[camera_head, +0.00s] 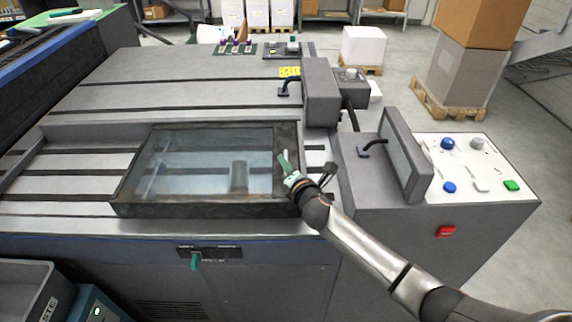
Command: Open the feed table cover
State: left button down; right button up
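The feed table cover (196,158) is a clear panel in a dark frame. It lies flat and looks closed on the grey machine bed, in the middle of the view. My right gripper (284,160) is over the right side of the cover's frame, its arm coming in from the lower right. It is small and seen from behind, so I cannot tell whether its fingers are open or shut, or whether they touch the frame. My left gripper is not in view.
A control panel (470,148) with coloured buttons stands to the right, beside an upright grey box (405,155). A red switch (446,231) is on the cabinet front. A green-handled lever (196,261) is below the cover. Boxes on pallets stand behind.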

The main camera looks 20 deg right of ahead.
grip_shut()
dwell(1.2)
